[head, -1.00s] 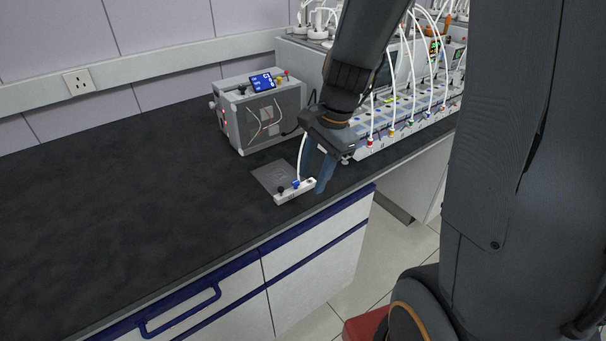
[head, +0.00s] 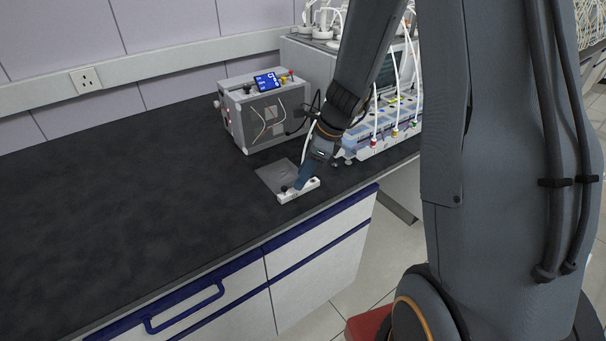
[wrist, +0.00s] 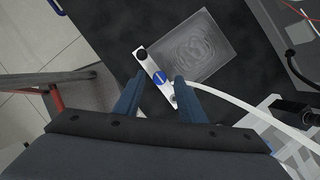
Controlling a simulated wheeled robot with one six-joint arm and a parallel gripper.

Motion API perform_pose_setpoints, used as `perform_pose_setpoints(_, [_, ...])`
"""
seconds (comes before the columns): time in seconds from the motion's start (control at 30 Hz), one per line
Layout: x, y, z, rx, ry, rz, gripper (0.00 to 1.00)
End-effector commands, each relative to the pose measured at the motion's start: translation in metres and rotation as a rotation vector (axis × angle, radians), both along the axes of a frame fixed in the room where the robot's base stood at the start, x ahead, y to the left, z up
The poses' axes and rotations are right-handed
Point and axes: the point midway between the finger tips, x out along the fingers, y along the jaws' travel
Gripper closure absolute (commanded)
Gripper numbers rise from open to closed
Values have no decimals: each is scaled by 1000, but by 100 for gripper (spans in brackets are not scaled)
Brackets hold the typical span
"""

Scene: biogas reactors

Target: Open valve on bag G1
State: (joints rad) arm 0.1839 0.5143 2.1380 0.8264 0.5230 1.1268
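A flat grey bag (head: 274,172) lies on the black bench, with a white bar (head: 312,186) along its front edge. In the wrist view the bag (wrist: 212,40) shows beside the bar (wrist: 150,63). The bar carries a blue valve (wrist: 160,77) in the middle and a black knob (wrist: 141,54) at one end. A white tube (wrist: 235,103) runs from near its other end. My gripper (wrist: 155,88) is open, its two blue fingers apart on either side of the bar near the blue valve. In the head view my gripper (head: 301,185) hides the valve.
A row of tubes with coloured fittings (head: 385,135) stands to the right. The bench's front edge is close to the bar. The bench on the left is clear.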

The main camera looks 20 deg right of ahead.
Motion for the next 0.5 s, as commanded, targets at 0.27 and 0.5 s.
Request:
perform_pose_setpoints(0.27, [1,2,-5,0,0,1,63])
perform_pose_setpoints(0.5, [1,2,-5,0,0,1,89])
